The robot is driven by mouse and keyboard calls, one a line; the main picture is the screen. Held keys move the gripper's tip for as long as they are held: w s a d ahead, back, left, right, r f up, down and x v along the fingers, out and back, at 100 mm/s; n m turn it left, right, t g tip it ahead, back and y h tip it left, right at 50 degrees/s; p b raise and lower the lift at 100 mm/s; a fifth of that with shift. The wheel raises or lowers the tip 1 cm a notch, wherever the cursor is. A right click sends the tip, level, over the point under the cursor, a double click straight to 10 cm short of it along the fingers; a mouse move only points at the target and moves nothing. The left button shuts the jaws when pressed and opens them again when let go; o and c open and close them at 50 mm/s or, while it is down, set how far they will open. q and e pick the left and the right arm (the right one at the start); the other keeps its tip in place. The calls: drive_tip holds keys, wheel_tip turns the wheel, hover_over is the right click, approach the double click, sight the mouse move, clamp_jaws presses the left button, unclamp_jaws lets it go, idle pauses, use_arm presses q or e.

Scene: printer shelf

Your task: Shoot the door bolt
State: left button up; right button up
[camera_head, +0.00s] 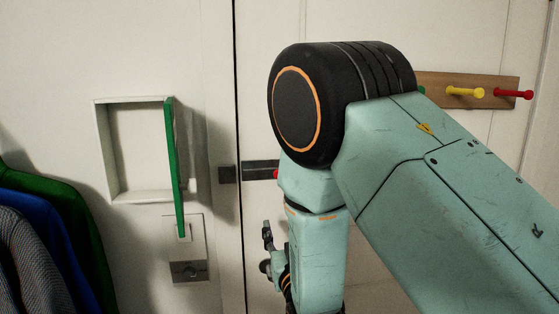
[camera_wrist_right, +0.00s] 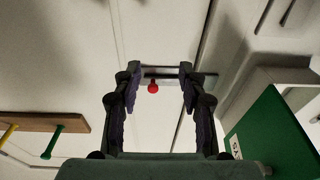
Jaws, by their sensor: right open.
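The door bolt (camera_head: 258,170) is a dark bar on the white door, just right of the dark door seam. Its red knob (camera_head: 276,174) is partly hidden by my arm. A dark keeper (camera_head: 227,174) sits left of the seam; I cannot make out a rod crossing the gap. My right gripper (camera_head: 267,249) is below the bolt, partly hidden behind my arm. In the right wrist view my right gripper (camera_wrist_right: 160,72) is open and empty. The red knob (camera_wrist_right: 153,87) appears between its fingers, nearer the left one, beyond them. My left gripper is out of view.
A white wall box (camera_head: 100,150) has an open green door (camera_head: 175,165) jutting out left of the seam. A switch plate (camera_head: 188,270) is below it. Jackets (camera_head: 45,240) hang far left. A wooden peg rail (camera_head: 440,90) is at right.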

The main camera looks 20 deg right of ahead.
sight(278, 175)
drive_tip(key=w+r+t, duration=0.1)
drive_tip(key=r, duration=0.1)
drive_tip(key=w+d+r+t+h+p, duration=0.1)
drive_tip(key=w+r, duration=0.1)
drive_tip(key=r, duration=0.1)
drive_tip(key=w+d+r+m+t, duration=0.1)
drive_tip(key=w+r, duration=0.1)
drive_tip(key=r, duration=0.1)
drive_tip(key=shift+w+r+p, duration=0.1)
drive_tip(key=shift+r+p, duration=0.1)
drive_tip(key=shift+p, duration=0.15)
drive_tip(key=shift+w+d, duration=0.1)
drive_tip(key=shift+w, duration=0.5)
drive_tip(key=shift+s, duration=0.1)
drive_tip(key=shift+c, duration=0.2)
drive_tip(key=shift+s+r, duration=0.1)
drive_tip(key=shift+c, duration=1.4)
clamp_jaws()
